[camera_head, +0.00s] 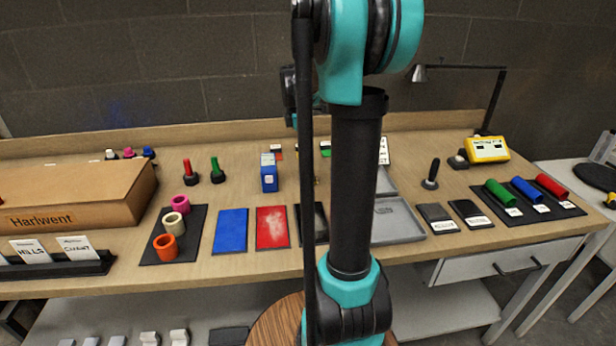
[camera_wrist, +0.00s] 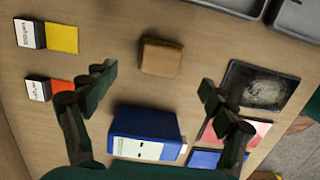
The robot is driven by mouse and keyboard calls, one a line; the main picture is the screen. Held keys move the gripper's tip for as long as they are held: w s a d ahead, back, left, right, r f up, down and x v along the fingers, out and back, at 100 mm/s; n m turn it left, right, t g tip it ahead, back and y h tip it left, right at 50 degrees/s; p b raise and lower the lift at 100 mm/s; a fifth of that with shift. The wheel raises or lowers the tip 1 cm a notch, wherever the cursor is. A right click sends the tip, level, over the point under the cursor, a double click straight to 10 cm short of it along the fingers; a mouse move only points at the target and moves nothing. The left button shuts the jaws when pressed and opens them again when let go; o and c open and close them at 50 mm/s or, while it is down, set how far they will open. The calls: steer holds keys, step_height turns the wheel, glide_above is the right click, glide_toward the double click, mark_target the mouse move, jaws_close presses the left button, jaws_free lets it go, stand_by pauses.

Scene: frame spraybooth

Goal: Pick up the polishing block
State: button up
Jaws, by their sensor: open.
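In the wrist view a plain tan-brown block (camera_wrist: 162,57) lies on the wooden bench; it looks like the polishing block, though no label shows on it. In the head view my arm hides most of that spot. My gripper (camera_wrist: 157,82) is open and empty, its fingers spread wide. The tan block sits beyond the fingertips, roughly centred between them in the picture and apart from both. A blue box with a white label (camera_wrist: 145,135) stands closer, between the fingers; it also shows in the head view (camera_head: 269,180).
Red, blue and dark pads lie beside this area, the red pad (camera_head: 272,227) and blue pad (camera_head: 230,231) nearest the front. A grey tray (camera_head: 398,222) is to the right. Red and green pegs stand at left. Yellow (camera_wrist: 62,38) and orange cards with labels lie left of the tan block.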

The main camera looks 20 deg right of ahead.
mark_target(308, 171)
steer(key=shift+s+d+f, duration=0.1)
steer(key=shift+d+f, duration=0.1)
steer(key=shift+f, duration=1.5)
steer(key=shift+s+d+f, duration=0.1)
steer(key=shift+d+f, duration=0.1)
steer(key=shift+f, duration=1.5)
steer(key=c, duration=1.3)
steer(key=shift+c, duration=0.2)
steer(key=shift+r, duration=0.1)
step_height(308, 171, up, 20)
